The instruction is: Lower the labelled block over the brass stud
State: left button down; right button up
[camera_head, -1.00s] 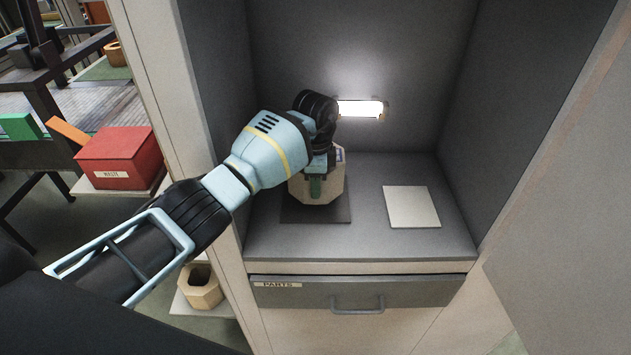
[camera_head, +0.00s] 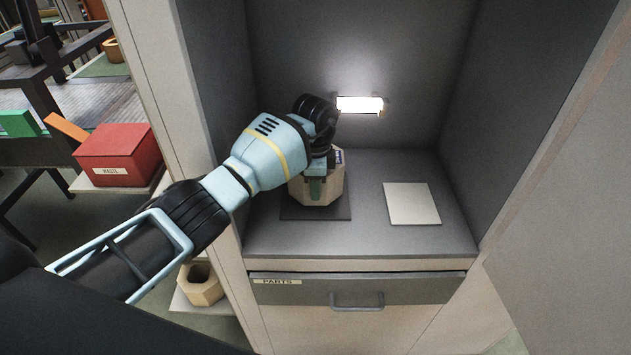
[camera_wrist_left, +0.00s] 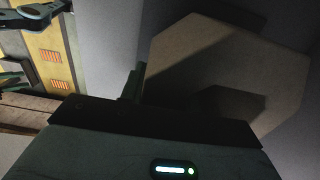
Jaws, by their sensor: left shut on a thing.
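The labelled block (camera_head: 333,188) is a pale, many-sided block with a small dark blue label near its top right. It is in the cabinet niche over a dark square mat (camera_head: 337,213). My left gripper (camera_head: 315,187) is shut on the block, with a green finger across its front. In the left wrist view the block (camera_wrist_left: 215,62) fills the upper right, with a dark hole-like patch in its face. I cannot tell whether its underside touches the mat. The brass stud is not visible. My right gripper is not in view.
A pale square plate (camera_head: 412,204) lies to the right on the niche floor. A lamp (camera_head: 360,105) glows on the back wall. Below is a shut drawer (camera_head: 400,290) labelled PARTS. A red WASTE box (camera_head: 118,155) stands outside on the left.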

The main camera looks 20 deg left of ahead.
pick_arm(q)
jog(key=shift+w+f, duration=0.1)
jog(key=shift+f, duration=0.85)
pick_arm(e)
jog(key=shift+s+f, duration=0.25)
pick_arm(q)
jog(key=c, duration=1.1)
grip_release()
jog(key=shift+o, duration=0.8)
jog(key=shift+s+f, duration=0.2)
jog(key=shift+f, duration=0.1)
jog(key=shift+r+p, duration=0.35)
jog(key=shift+r, duration=4.55)
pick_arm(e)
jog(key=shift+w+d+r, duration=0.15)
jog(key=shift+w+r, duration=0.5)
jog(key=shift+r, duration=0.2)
